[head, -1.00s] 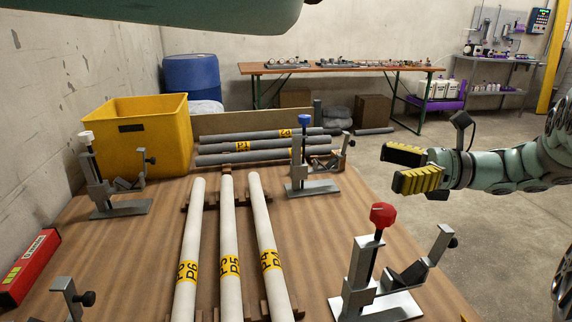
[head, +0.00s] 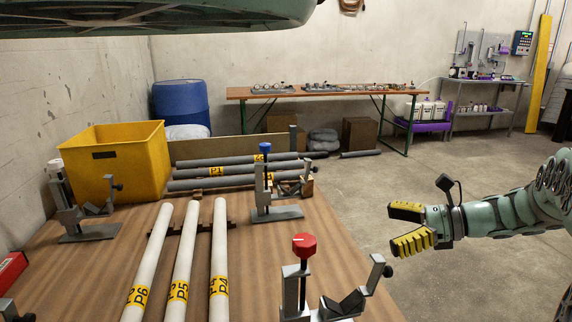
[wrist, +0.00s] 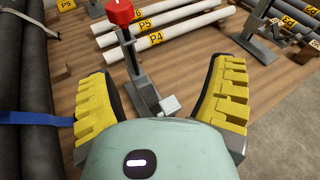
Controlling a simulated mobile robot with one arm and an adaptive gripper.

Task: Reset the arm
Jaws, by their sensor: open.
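My gripper (head: 410,228) is at the right in the head view, beyond the table's right edge and above the floor. Its yellow-padded fingers are apart, with nothing between them. My arm reaches in from the right edge of the picture. In the wrist view my gripper (wrist: 163,95) also shows open. The red-knobbed clamp (wrist: 135,60) appears beyond and between the fingers there, and no contact is visible. In the head view the red-knobbed clamp (head: 300,265) stands at the table's front right, left of and nearer than my gripper.
White pipes marked P4 (head: 219,260), P5 (head: 182,262) and P6 (head: 148,262) lie on the wooden table (head: 265,260). Grey pipes (head: 235,172) lie behind. A blue-knobbed clamp (head: 270,190), a white-knobbed clamp (head: 70,205) and a yellow bin (head: 115,165) stand there. Floor (head: 345,195) is open beyond.

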